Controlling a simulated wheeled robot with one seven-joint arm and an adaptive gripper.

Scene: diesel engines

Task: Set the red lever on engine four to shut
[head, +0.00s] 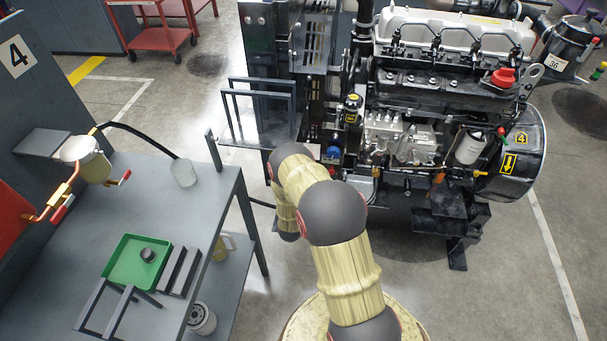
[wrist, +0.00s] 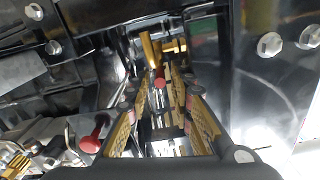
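Engine four (head: 455,85) stands at the back right; its round end cover carries a yellow 4 label. In the wrist view, a small red tip (wrist: 160,82) shows in the gap between my fingers, below an orange-yellow bar (wrist: 150,50). A second red knob (wrist: 92,140) sits left of my left finger. I cannot tell for sure which one belongs to the red lever, or its position. My gripper (wrist: 158,98) is open, its yellow-and-black fingers apart on either side of the gap. Contact with the red tip cannot be judged. The head view does not clearly show the gripper.
A grey bench (head: 75,265) at left holds a green tray (head: 135,262) and red-handled copper pipework (head: 62,195). Dark engine metal surrounds my fingers closely, with a bolted panel (wrist: 270,45) on the right.

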